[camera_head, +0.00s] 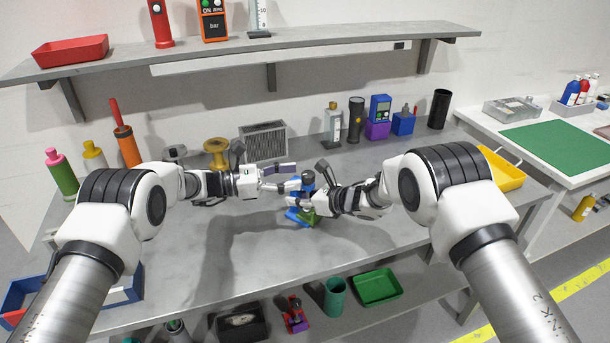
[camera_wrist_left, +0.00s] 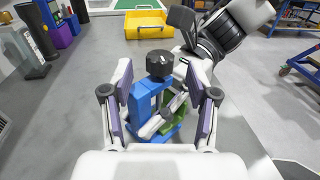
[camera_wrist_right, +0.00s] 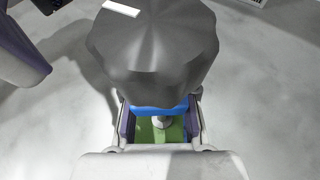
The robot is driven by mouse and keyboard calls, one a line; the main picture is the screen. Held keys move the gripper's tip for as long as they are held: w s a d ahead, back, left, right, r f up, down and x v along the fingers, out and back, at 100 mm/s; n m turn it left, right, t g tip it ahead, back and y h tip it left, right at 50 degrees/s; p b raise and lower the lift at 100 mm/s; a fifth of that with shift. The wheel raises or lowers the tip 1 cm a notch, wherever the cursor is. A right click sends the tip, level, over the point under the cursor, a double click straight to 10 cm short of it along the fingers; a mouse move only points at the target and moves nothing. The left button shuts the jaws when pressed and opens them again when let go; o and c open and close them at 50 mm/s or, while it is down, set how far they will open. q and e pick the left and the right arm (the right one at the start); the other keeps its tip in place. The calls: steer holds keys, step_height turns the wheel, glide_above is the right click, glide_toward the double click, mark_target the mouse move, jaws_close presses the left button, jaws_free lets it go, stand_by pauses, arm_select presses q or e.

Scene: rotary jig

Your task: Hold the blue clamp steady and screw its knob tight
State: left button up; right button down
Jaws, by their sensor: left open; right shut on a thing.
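The blue clamp (camera_head: 294,214) stands upright near the middle of the bench, with its black knob (camera_head: 308,175) on top and a green part (camera_head: 308,217) low at its side. My right gripper (camera_head: 313,203) is shut on the clamp's body, below the knob. In the right wrist view the knob (camera_wrist_right: 155,45) fills the upper middle and hides much of the clamp (camera_wrist_right: 160,109). My left gripper (camera_head: 283,178) is open and empty, to the left of the clamp at about knob height. In the left wrist view the knob (camera_wrist_left: 159,63) shows between its spread fingers, beyond the palm.
At the back of the bench stand a grey mesh box (camera_head: 263,141), a yellow spool (camera_head: 216,152), a bottle (camera_head: 332,124) and a black flashlight (camera_head: 355,119). A yellow tray (camera_head: 503,172) is at the right. The bench front is clear.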

arm_select(q)
steer(key=s+a, duration=0.1)
steer(key=a, duration=0.6)
steer(key=shift+s+a, duration=0.15)
steer(key=shift+a, duration=0.05)
arm_select(e)
steer(key=c, duration=0.8)
jaws_free()
steer(key=shift+c, duration=0.2)
